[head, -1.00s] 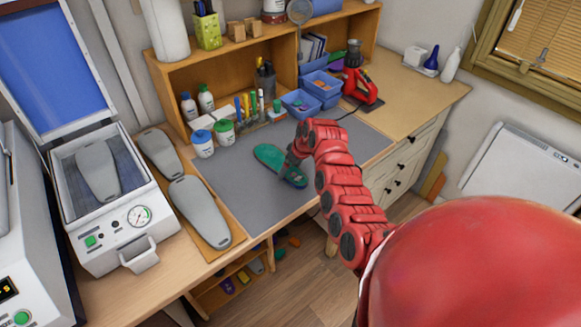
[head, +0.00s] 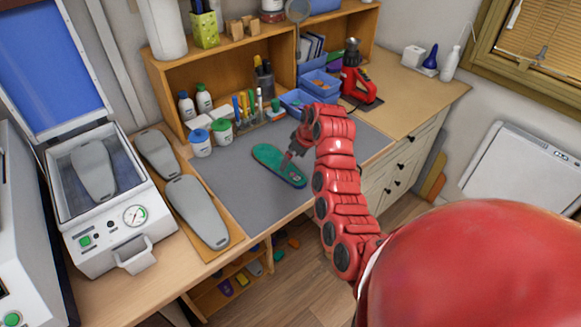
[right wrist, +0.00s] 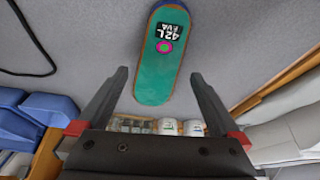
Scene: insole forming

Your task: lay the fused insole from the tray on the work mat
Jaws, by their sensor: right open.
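The fused insole (head: 272,160) is green with a thin brown edge and lies flat on the grey work mat (head: 232,188). In the right wrist view the insole (right wrist: 150,80) shows a black "42L EVA" label and a pink ring. My right gripper (head: 290,157) is just above the insole's right side in the head view. My left gripper is not in view.
Grey lasts (head: 198,210) lie on a wooden board left of the mat. An open press with a blue lid (head: 50,60) stands further left. White pots (head: 201,143), blue bins (head: 320,84) and a red tool (head: 360,85) stand behind the mat. The mat's front left is clear.

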